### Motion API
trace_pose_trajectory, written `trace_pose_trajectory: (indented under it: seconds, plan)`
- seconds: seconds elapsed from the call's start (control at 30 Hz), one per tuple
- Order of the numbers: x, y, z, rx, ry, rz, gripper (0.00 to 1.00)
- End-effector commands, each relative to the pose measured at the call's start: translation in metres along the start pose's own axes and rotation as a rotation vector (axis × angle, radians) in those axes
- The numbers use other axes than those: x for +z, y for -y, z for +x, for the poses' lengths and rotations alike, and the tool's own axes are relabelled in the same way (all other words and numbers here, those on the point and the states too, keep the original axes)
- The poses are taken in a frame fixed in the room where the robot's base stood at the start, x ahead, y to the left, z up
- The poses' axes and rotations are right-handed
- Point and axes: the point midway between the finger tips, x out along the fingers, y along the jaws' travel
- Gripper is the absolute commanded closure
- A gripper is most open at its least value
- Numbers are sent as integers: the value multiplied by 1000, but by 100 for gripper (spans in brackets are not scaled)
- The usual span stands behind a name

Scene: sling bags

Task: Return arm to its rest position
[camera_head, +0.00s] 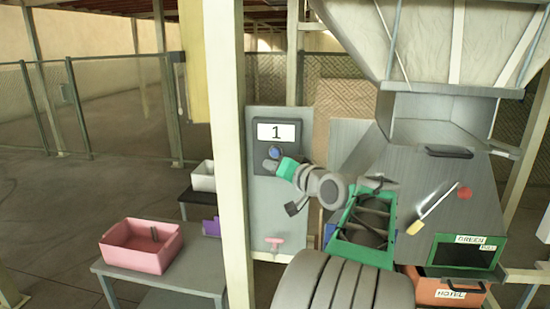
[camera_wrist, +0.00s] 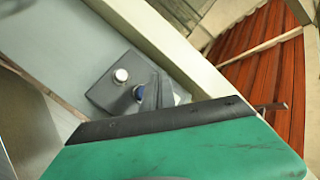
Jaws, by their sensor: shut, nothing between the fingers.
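My arm reaches out in the head view from the large grey machine's side toward a grey control panel (camera_head: 263,209). My gripper (camera_head: 270,164), with a green body, is shut and empty just below the panel's blue button (camera_head: 275,152). In the wrist view, my gripper (camera_wrist: 154,83) shows as grey fingers above its green, dark-edged body. Whether the fingers touch the box, I cannot tell.
A cream post (camera_head: 229,150) stands left of the panel. A pink bin (camera_head: 140,262) sits on a grey table (camera_head: 205,277). The hopper machine (camera_head: 440,150) and an orange bin (camera_head: 425,285) are at right. Open floor lies at far left.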

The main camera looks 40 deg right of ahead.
Motion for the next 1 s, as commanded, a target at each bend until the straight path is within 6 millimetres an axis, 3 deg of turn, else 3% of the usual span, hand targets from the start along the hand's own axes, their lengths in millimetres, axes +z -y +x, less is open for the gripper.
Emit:
trace_pose_trajectory:
  seconds: [0.33, 0.43, 0.6, 0.73, 0.8, 0.87, 1.0]
  plan:
    - [0, -1, 0, 2, 4, -27, 100]
    - [25, -25, -2, 84, 116, -112, 100]
    - [102, -122, -34, 364, 370, -111, 100]
    - [160, -169, -80, 539, 546, -53, 100]
    - [190, -182, -108, 622, 634, -18, 100]
    - [217, -182, -130, 679, 719, 5, 100]
    - [283, -153, -170, 771, 920, 7, 100]
